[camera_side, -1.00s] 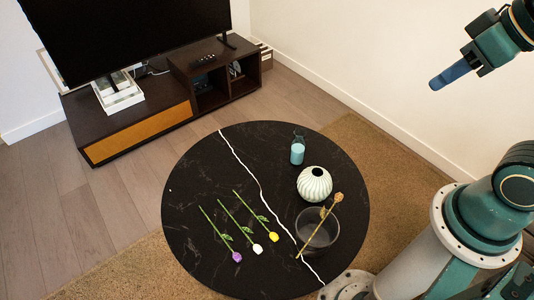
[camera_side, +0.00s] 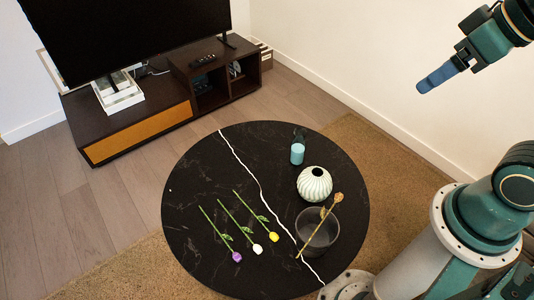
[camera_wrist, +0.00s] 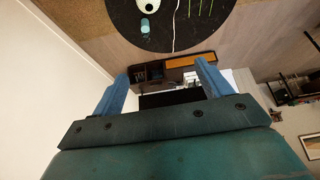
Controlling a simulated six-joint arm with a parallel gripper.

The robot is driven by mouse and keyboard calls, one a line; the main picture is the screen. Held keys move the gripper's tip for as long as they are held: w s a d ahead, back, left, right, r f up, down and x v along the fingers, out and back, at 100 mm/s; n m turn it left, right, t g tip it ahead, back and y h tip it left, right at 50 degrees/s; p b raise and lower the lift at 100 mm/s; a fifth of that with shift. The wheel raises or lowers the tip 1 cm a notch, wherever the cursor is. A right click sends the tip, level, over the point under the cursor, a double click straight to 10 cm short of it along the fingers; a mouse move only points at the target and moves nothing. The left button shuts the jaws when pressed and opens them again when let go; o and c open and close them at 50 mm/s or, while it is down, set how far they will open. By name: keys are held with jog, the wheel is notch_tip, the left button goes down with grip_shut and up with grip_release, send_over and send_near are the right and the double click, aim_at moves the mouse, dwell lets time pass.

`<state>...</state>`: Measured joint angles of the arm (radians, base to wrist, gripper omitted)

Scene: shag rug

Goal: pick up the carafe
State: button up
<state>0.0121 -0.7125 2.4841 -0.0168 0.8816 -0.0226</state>
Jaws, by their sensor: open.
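The carafe (camera_side: 298,153) is a small clear glass vessel with light blue contents, standing upright on the black round table (camera_side: 190,190) near its back edge. It also shows near the top of the wrist view (camera_wrist: 146,28). My gripper (camera_side: 424,86) is up in the air at the upper right in the side view, well away from the carafe and above table height. In the wrist view my gripper's two blue fingers (camera_wrist: 161,70) are spread apart with nothing between them.
A ribbed pale vase (camera_side: 314,184) stands close to the carafe. A dark glass bowl (camera_side: 318,234) has a dried flower across it. Several tulips (camera_side: 235,228) lie on the table's left half. A low TV cabinet (camera_side: 140,120) stands behind; a wall is at the right.

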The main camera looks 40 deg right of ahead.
jog(key=w+n+y, duration=0.1)
jog(key=w+n, duration=0.1)
jog(key=w, duration=0.7)
jog(key=n+t+y, duration=0.1)
jog(key=n+y, duration=0.4)
send_over(298, 148)
jog(key=s+d, duration=0.1)
jog(key=s, duration=0.3)
notch_tip(298, 148, down, 27)
jog(key=s+d+f+m+t, duration=0.1)
jog(key=s+d+f+t, duration=0.1)
jog(key=f, duration=0.7)
jog(key=s+d+f+m+t, duration=0.1)
jog(key=s+d+f+t, duration=0.1)
jog(key=f, duration=0.7)
jog(key=s+d+f+t, duration=0.2)
jog(key=f, duration=0.6)
jog(key=shift+s+f+m+h, duration=0.25)
jog(key=shift+f+m+h, duration=0.05)
jog(key=shift+f+m, duration=0.1)
jog(key=x, duration=0.8)
jog(key=shift+w+f, duration=0.2)
jog(key=shift+w, duration=0.1)
jog(key=shift+w+a, duration=0.1)
jog(key=shift+a, duration=0.05)
